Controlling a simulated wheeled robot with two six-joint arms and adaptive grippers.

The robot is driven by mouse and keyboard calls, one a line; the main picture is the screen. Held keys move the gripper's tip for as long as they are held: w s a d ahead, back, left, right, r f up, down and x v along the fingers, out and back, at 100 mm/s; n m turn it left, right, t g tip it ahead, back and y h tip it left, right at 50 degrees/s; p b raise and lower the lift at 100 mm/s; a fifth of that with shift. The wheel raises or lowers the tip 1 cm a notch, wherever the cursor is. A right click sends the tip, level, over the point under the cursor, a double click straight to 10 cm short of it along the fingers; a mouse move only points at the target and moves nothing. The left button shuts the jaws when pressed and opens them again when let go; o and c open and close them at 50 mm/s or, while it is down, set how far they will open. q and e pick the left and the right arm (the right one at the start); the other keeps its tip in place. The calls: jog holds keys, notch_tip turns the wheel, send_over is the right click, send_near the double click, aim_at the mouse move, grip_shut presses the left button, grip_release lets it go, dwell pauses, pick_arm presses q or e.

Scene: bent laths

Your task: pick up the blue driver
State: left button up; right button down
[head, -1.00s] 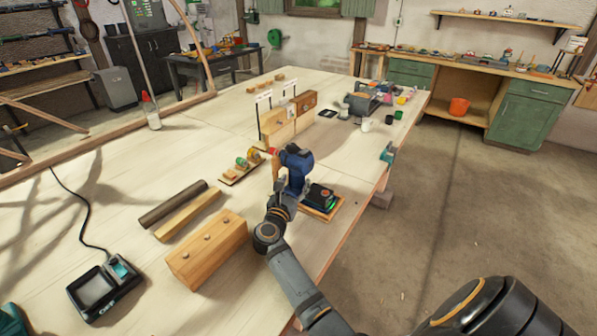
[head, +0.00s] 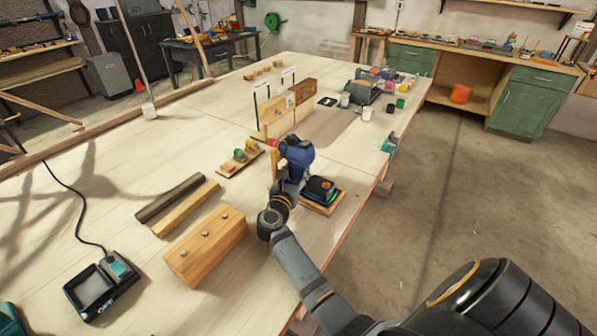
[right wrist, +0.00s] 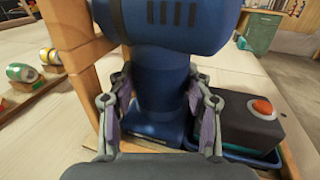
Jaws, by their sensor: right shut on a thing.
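The blue driver (head: 297,152) stands upright near the table's right edge, its dark blue head at the top. It fills the middle of the right wrist view (right wrist: 160,85), where its handle runs down between two fingers. My right gripper (head: 287,187) is shut on the handle; in the right wrist view the fingers (right wrist: 160,110) press on it from both sides. My right arm hides part of the lower driver in the head view. I cannot tell if its base touches the board below. My left gripper does not show.
A dark box with a red button (head: 320,187) sits right beside the driver. A wooden block (head: 206,245), two laths and a charger (head: 101,287) lie to the left. A wooden post stands close behind the driver. Table space is clear left of the laths.

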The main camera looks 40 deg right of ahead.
aim_at(296, 143)
jog(key=shift+r, duration=0.15)
jog(key=shift+w+r, duration=0.15)
jog(key=shift+r, duration=0.4)
notch_tip(296, 143, up, 9)
jog(key=shift+d+r, duration=0.1)
jog(key=shift+r, duration=0.1)
notch_tip(296, 143, up, 6)
jog(key=p, duration=0.6)
jog(key=shift+f, duration=0.2)
jog(key=shift+r+p, duration=0.85)
jog(key=shift+f, duration=0.1)
